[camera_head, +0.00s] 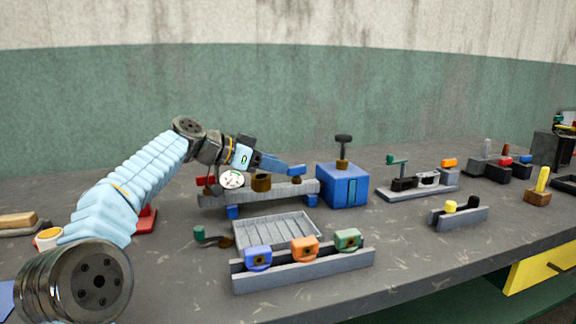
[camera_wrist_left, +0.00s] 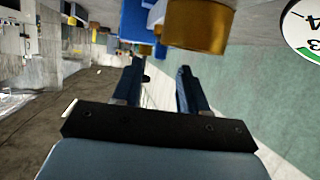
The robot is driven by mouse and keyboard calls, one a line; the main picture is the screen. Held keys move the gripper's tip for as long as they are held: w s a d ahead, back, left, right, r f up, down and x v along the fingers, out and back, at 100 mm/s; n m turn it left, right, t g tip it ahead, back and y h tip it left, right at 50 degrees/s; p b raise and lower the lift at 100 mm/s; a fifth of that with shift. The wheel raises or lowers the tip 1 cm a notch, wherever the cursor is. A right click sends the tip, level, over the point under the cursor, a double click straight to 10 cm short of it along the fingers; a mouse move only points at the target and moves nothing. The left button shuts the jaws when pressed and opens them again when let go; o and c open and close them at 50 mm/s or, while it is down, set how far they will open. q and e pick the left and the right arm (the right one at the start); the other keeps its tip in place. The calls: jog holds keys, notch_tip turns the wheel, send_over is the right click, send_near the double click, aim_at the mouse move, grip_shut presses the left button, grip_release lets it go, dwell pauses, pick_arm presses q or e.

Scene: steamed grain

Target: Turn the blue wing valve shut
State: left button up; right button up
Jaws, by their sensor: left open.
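The blue wing valve (camera_head: 297,170) sits on a brass stem near the right end of a grey bench-mounted rail (camera_head: 285,191) in the head view. My left gripper (camera_head: 281,166) reaches in from the left, its fingers pointing right toward the wing at about its height. In the left wrist view the two fingers of my left gripper (camera_wrist_left: 159,69) are apart with nothing between them. Blue and brass parts lie beyond the tips at the top of that view; which blue part is the wing is hard to tell. My right gripper is out of view.
A brass cylinder (camera_head: 261,183) and a round gauge (camera_head: 232,179) are on the rail beneath my left wrist. A blue box (camera_head: 342,186) with a dark-knobbed stem stands just right of the rail. A ribbed tray (camera_head: 276,231) lies in front.

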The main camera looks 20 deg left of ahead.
aim_at(297, 172)
pick_arm(q)
jog(key=x, duration=0.5)
jog(key=shift+p, duration=0.3)
jog(key=shift+c, duration=0.3)
grip_shut()
